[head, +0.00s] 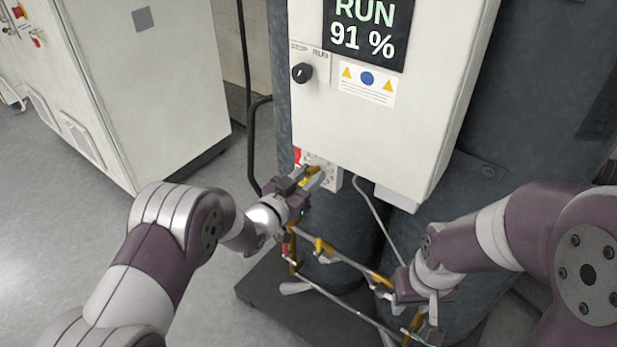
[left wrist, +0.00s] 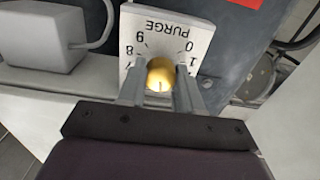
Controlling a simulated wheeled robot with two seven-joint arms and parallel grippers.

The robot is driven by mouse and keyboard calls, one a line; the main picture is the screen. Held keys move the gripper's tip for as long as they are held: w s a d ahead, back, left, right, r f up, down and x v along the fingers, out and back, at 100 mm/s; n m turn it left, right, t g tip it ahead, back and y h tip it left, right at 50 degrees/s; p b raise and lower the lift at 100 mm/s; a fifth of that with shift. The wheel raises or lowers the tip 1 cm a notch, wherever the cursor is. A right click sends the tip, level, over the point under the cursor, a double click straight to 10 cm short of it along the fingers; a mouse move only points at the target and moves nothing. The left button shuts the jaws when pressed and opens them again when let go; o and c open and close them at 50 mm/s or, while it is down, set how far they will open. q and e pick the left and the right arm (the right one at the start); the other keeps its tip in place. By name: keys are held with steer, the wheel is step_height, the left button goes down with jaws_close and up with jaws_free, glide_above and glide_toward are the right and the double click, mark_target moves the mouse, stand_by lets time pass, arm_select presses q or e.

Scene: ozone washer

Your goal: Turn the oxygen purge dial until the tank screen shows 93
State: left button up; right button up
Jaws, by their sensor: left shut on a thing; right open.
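The tank screen (head: 367,28) is black and reads "RUN 91 %" in the head view. The oxygen purge dial (left wrist: 161,76) is a round yellow-gold knob on a white plate (left wrist: 160,30) marked PURGE, which appears upside down in the left wrist view. In the head view the gripper largely hides the dial. My right gripper (head: 402,300) is open, low at the right beside metal rods.
The white cabinet (head: 390,130) hangs above my left gripper, with a black STOP/RUN switch (head: 302,73) on its face. Thin rods with yellow fittings (head: 322,246) run between my grippers. A large white unit (head: 150,90) stands at the left; the grey floor there is clear.

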arm_select(q)
steer(key=m+b, duration=0.3)
steer(key=shift+f+m+b, duration=0.2)
steer(key=shift+m+b, duration=0.2)
steer(key=shift+r+m+b, duration=0.1)
steer(key=shift+m+b, duration=0.7)
steer(key=shift+m, duration=0.1)
steer(key=o, duration=1)
steer(key=shift+o, duration=0.2)
steer(key=shift+r, duration=0.1)
steer(key=b+v, duration=0.1)
steer(key=v, duration=1.1)
steer(key=shift+s+a, duration=0.2)
steer(key=shift+s, duration=0.15)
